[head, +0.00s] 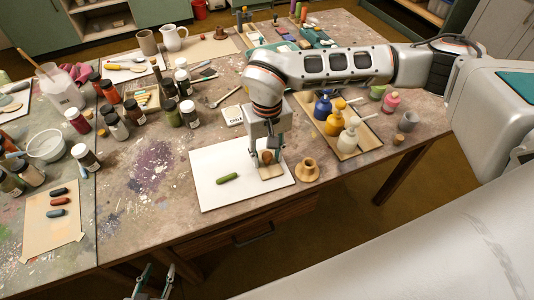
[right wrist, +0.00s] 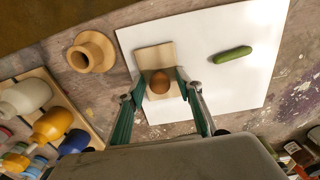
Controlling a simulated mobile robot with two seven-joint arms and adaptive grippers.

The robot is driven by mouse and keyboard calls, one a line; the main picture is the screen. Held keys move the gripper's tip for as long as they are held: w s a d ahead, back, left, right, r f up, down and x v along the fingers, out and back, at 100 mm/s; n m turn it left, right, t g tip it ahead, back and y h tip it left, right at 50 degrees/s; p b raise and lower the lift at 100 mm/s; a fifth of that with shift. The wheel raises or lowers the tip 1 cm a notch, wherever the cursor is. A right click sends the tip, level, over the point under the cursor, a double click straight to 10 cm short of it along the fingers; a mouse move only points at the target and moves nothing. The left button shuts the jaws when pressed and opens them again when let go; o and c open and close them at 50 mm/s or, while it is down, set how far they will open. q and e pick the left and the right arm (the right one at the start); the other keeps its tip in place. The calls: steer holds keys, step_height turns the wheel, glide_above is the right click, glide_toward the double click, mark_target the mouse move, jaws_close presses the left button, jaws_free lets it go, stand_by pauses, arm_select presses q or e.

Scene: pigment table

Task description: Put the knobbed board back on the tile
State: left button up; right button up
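The knobbed board is a small pale wooden square (right wrist: 155,57) with a round brown knob (right wrist: 159,82). It overlaps the right part of the white tile (head: 225,195); whether it rests flat there I cannot tell. The tile also shows in the right wrist view (right wrist: 215,100). My right gripper (right wrist: 161,84) reaches down over the board, one finger on each side of the knob, with gaps visible between knob and fingers. In the head view the right gripper (head: 267,157) partly hides the board. My left gripper (head: 155,280) is empty and apart at the bottom edge, its fingers spread.
A green crayon-like stick (head: 227,179) lies on the tile. A flanged wooden piece (head: 307,170) stands just right of it. A tray (head: 345,152) of pump bottles is behind that. Several paint jars stand at the left.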

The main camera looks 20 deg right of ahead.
mark_target(267, 154)
step_height(267, 154, up, 12)
steer(key=shift+r+p, duration=0.15)
steer(key=shift+p, duration=0.25)
stand_by(0.5)
steer(key=shift+s, duration=0.1)
